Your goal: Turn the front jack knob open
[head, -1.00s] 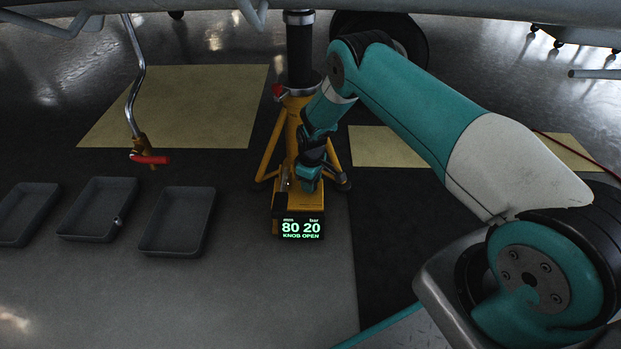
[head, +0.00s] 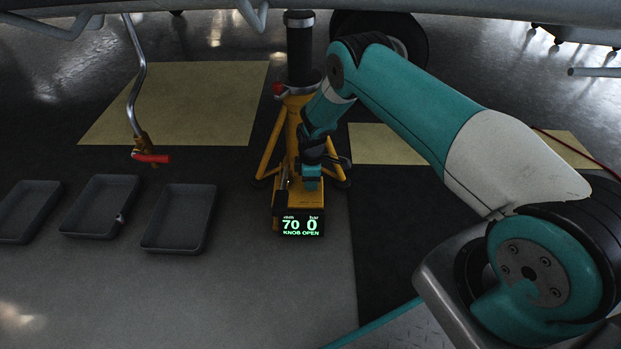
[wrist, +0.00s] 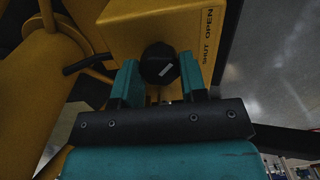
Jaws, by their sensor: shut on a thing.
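The front jack (head: 268,158) is a yellow tripod jack with a black column, standing under the aircraft. Its display (head: 301,227) reads 70 mm, 0 bar and KNOB OPEN. In the wrist view the black jack knob (wrist: 159,64) with a white mark sits against the yellow block (wrist: 150,22), beside the printed words SHUT and OPEN. The white mark is slanted up to the right. My gripper (wrist: 160,76) has its teal fingers on both sides of the knob and is shut on it. In the head view my gripper (head: 312,172) hides the knob.
Several grey trays (head: 143,232) lie on the floor at left. The aircraft underside (head: 400,8) spans the top. In the wrist view a dark lever (wrist: 88,64) lies left of the knob.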

